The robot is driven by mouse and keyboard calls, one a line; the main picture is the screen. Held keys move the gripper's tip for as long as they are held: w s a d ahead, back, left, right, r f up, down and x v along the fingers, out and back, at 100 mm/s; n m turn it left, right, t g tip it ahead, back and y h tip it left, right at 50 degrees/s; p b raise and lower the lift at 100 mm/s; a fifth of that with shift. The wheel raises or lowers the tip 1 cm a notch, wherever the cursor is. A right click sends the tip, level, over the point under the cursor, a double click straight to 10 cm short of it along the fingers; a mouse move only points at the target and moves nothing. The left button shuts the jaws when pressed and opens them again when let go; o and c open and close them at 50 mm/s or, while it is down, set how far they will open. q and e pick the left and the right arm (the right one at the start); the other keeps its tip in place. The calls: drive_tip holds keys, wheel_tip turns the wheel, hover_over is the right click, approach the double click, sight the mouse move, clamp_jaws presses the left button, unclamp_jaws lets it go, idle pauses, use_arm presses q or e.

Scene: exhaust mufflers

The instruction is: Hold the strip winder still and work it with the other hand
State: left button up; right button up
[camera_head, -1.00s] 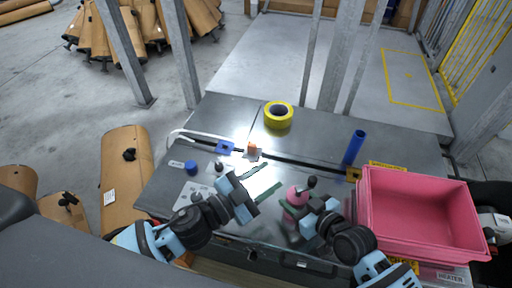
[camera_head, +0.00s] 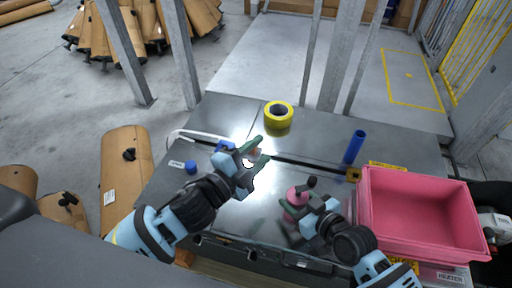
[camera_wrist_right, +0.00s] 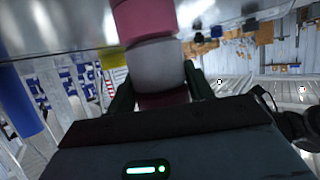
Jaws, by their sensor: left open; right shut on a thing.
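The strip winder appears to be the pink round body (camera_head: 296,194) with a dark knob (camera_head: 312,182) beside it, low in the middle of the head view. My right gripper (camera_head: 291,212) is shut on it. In the right wrist view a pink and grey body (camera_wrist_right: 152,62) stands between the fingers (camera_wrist_right: 158,88). My left gripper (camera_head: 260,153) is open, with green fingertips, over the table to the left of and beyond the winder. The left gripper is apart from the winder.
A pink bin (camera_head: 420,211) stands close on the right. A blue tube (camera_head: 354,147) stands upright and a yellow tape roll (camera_head: 278,114) sits at the back. A blue cap (camera_head: 190,166) and a white strip (camera_head: 190,133) are on the left.

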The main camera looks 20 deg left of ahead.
use_arm(q)
drive_tip(key=shift+w+a+r+m+y, duration=0.3)
drive_tip(key=shift+w+m+y, duration=0.1)
drive_tip(key=shift+m, duration=0.4)
drive_tip(key=n+g, duration=0.5)
drive_tip(key=n, duration=0.9)
approach(310, 182)
drive_tip(key=shift+s+a, duration=0.2)
drive_tip(key=shift+s, duration=0.15)
drive_tip(key=shift+w+f, duration=0.1)
drive_tip(key=shift+t, duration=0.3)
drive_tip(key=x, duration=1.1)
drive_tip(key=shift+w+d+f, duration=0.15)
drive_tip(key=shift+w+d, duration=0.05)
drive_tip(key=shift+d, duration=0.1)
